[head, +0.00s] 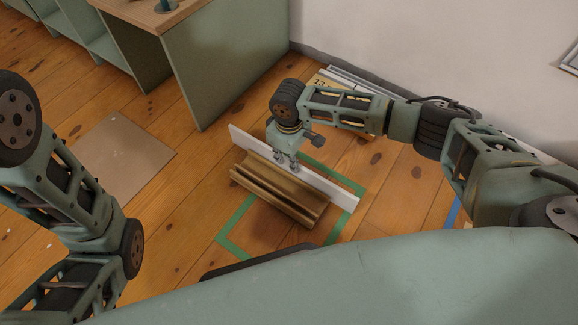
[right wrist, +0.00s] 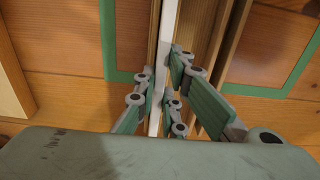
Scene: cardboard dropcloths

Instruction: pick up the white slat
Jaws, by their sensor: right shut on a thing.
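The white slat (head: 335,191) is a long thin board standing on its edge in the head view, running from upper left to lower right. It lies along the far side of a brown grooved wooden block (head: 278,187). My right gripper (head: 287,163) is on the slat near its middle, pointing down. In the right wrist view the slat (right wrist: 168,30) runs between the fingers of my right gripper (right wrist: 163,103), which is shut on it. I cannot tell whether the slat touches the block or the floor. My left arm shows at the left, but its gripper is out of view.
Green tape (head: 234,217) marks a rectangle on the plank floor around the block. A cardboard sheet (head: 122,157) lies at the left. A green cabinet (head: 222,65) stands at the back. Flat boards (head: 352,84) lie by the white wall, behind my right arm.

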